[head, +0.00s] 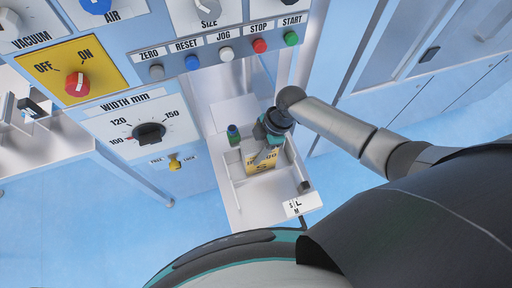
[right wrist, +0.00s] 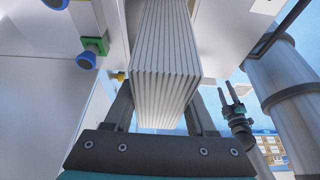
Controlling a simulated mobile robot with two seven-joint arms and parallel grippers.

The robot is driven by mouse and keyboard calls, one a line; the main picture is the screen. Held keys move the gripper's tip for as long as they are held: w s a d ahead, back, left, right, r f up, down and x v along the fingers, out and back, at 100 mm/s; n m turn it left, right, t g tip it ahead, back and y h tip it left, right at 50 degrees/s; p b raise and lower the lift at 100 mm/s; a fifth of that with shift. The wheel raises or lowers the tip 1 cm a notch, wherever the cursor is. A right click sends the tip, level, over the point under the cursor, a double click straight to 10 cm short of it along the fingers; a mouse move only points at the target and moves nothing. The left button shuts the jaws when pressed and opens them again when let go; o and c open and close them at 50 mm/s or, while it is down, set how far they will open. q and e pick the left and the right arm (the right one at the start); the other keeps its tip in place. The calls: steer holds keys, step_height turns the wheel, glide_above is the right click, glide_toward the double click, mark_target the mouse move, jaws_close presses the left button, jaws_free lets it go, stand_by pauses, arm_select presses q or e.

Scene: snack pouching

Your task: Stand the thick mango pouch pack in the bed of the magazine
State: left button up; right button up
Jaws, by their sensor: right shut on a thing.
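The mango pouch pack (head: 262,160) shows a yellow-orange face with dark print in the head view. My right gripper (head: 268,143) comes down from above and is shut on it. In the right wrist view the pack (right wrist: 165,60) is a thick stack of pale pouch edges between the two fingers. The magazine (head: 238,203) is a pale metal tray with low walls, and the pack appears upright over or in its bed. Whether its bottom touches the bed is hidden.
A green and blue knob (head: 233,134) is at the magazine's left side; it also shows in the right wrist view (right wrist: 93,48). A size card (head: 300,204) is at the near right corner. The control panel (head: 175,112) with dials and buttons rises behind and left.

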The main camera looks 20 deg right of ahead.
steer(key=shift+f, duration=0.15)
steer(key=o, duration=1.4)
steer(key=shift+o, duration=0.2)
step_height(320, 180, up, 10)
steer(key=p, duration=0.8)
steer(key=shift+f+p, duration=0.2)
steer(key=shift+p, duration=0.15)
steer(key=shift+r+p, duration=0.65)
steer(key=shift+r, duration=0.6)
steer(key=shift+s+f, duration=0.1)
